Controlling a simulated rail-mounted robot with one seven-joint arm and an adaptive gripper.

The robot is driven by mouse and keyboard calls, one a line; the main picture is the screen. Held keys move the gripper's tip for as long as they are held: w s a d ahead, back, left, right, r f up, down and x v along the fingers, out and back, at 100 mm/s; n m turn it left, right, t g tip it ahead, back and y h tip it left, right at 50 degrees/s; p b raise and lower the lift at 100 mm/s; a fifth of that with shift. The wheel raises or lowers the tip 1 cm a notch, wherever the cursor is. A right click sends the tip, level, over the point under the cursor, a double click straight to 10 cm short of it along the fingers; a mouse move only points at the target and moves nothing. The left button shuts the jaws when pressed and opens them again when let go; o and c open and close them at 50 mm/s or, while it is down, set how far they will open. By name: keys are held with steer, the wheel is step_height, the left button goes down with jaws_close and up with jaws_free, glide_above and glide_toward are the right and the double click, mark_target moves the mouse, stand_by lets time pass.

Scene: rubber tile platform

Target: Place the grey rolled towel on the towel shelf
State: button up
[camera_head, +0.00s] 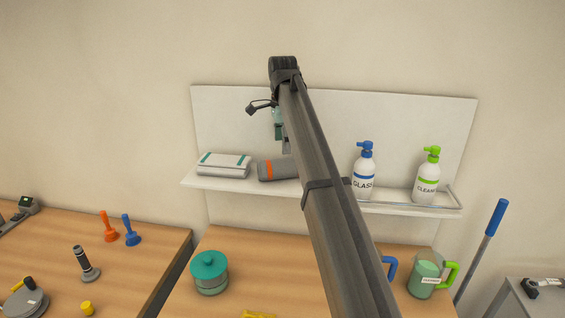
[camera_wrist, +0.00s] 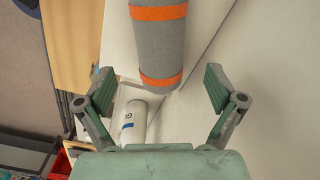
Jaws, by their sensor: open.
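The grey rolled towel (camera_head: 272,170) with orange bands lies on the white towel shelf (camera_head: 325,198), partly hidden behind my arm in the head view. In the wrist view the towel (camera_wrist: 158,50) is ahead of my gripper (camera_wrist: 159,88), with its near end close to the gap between the fingertips. The fingers are spread wide on either side and do not touch it. In the head view my gripper (camera_head: 279,128) is above the shelf near the towel, mostly hidden by the arm.
A folded towel (camera_head: 223,165) with teal stripes lies left on the shelf. A blue-topped glass bottle (camera_head: 364,175) and a green-topped cleaner bottle (camera_head: 428,180) stand to the right. A teal-lidded jar (camera_head: 210,275) and a green pitcher (camera_head: 424,278) stand on the wooden table below.

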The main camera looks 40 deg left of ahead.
mark_target(282, 159)
step_height(282, 159, up, 4)
steer(key=shift+r+p, duration=0.15)
steer(key=shift+p, duration=0.65)
